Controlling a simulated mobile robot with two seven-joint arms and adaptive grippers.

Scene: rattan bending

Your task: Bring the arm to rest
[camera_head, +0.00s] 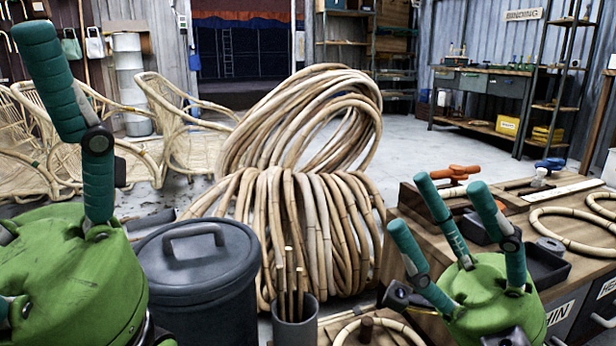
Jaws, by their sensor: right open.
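My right gripper (436,205) shows at the lower right, with a green body and several teal fingers pointing up. Its fingers are spread open and I see nothing between them. It is in front of the workbench (405,205), and I cannot tell how far above or before it. My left gripper (75,130) shows at the lower left, with a large green body close to the camera. One long teal finger stands up from it. Its other fingers are mostly cut off or hidden, so its opening is unclear.
A dark lidded bin (200,265) and a grey tube of canes (295,322) stand between my grippers. Behind them is a big heap of rattan coils (300,200). Rattan chairs (185,130) stand at left. Rattan rings (570,228) lie on the workbench. Open floor (425,150) lies behind.

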